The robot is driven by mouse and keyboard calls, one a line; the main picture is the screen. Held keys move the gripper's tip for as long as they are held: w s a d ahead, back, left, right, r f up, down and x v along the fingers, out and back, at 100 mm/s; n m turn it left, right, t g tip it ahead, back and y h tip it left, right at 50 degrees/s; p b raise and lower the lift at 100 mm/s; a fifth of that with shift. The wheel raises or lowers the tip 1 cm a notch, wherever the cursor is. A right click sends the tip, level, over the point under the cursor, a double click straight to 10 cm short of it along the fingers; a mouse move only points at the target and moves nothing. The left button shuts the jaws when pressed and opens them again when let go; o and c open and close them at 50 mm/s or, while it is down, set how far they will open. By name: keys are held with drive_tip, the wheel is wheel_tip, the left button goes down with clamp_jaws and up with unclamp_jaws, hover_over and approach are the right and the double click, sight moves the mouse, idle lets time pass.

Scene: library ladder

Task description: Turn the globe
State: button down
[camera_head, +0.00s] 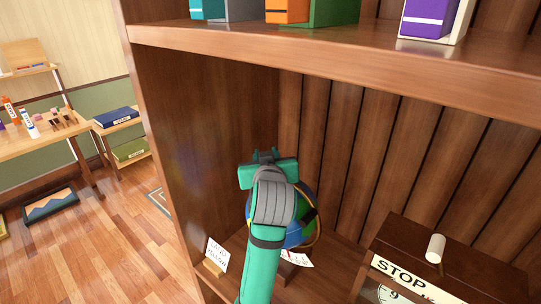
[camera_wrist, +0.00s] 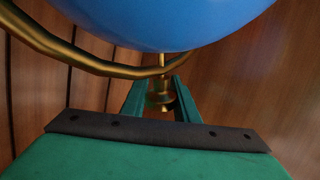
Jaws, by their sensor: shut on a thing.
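The globe (camera_head: 297,237) stands in the shelf bay, blue with some green and yellow, in a brass ring. My arm hides much of it in the head view. In the wrist view its blue underside in the picture (camera_wrist: 165,20) fills the top, with the brass ring (camera_wrist: 80,58) curving below it. My teal gripper (camera_wrist: 163,92) is shut on a small brass knob (camera_wrist: 161,103) on the globe's axis. In the head view my gripper (camera_head: 267,168) is at the top of the globe, its fingertips mostly hidden.
A dark wooden box (camera_head: 450,255) with a STOP label and white handle (camera_head: 435,248) stands at right. A small card (camera_head: 216,256) stands at the bay's left. The upper shelf (camera_head: 330,55) with books overhangs. The wooden side panel (camera_head: 200,130) is close on the left.

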drive_tip(key=shift+a, duration=0.15)
drive_tip(key=c, duration=1.4)
unclamp_jaws()
drive_tip(key=v, duration=1.1)
drive_tip(key=shift+w, duration=0.15)
